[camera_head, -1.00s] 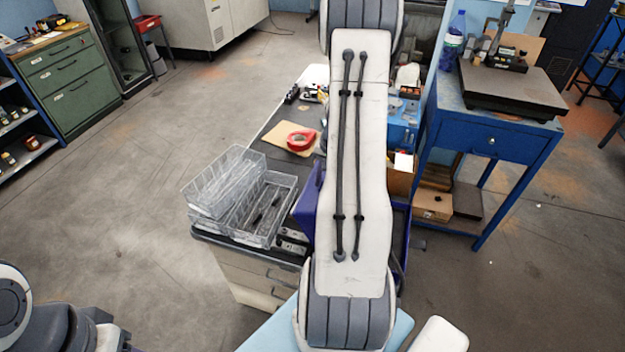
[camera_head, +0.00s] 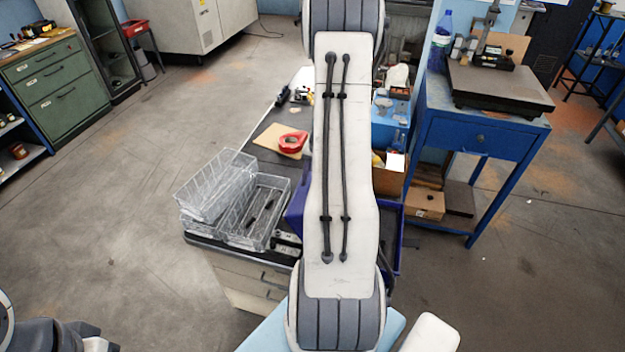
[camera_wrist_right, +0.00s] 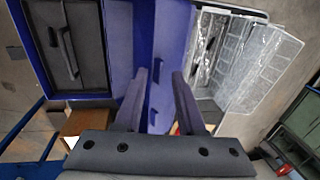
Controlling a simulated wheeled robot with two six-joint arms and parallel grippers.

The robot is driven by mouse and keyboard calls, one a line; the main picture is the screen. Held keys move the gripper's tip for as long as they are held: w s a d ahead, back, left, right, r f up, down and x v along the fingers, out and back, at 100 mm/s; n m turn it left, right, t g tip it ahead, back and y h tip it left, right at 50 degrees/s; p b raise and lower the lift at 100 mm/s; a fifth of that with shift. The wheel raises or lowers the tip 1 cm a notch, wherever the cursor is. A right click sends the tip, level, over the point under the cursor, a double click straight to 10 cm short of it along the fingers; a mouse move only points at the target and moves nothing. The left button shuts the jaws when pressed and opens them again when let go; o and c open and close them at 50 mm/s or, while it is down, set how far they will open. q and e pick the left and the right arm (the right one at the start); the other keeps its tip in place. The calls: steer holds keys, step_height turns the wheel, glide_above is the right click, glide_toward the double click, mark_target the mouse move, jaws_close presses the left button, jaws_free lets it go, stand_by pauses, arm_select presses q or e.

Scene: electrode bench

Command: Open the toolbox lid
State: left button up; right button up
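The blue toolbox is mostly hidden behind my right arm in the head view, with blue parts showing on both sides of the arm. In the right wrist view its dark inside (camera_wrist_right: 66,45) with a black handle is exposed within a blue rim, and a blue panel (camera_wrist_right: 172,35), seemingly the lid swung open, stands beside it. My right gripper (camera_wrist_right: 158,85) has its two fingers apart in front of that panel, with nothing visibly held. Whether a finger touches the panel is unclear. My left gripper is out of view.
Clear plastic trays (camera_head: 215,190) stand on the dark bench left of the toolbox. Behind lie a red tape roll (camera_head: 292,142) and a tan sheet (camera_head: 270,140). A blue table (camera_head: 480,138) stands to the right. Open floor lies to the left.

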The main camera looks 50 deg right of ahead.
step_height(320, 180, up, 10)
steer(key=s+b, duration=0.1)
steer(key=b, duration=0.1)
steer(key=shift+s+d, duration=0.35)
steer(key=shift+d, duration=0.1)
steer(key=shift+a, duration=0.1)
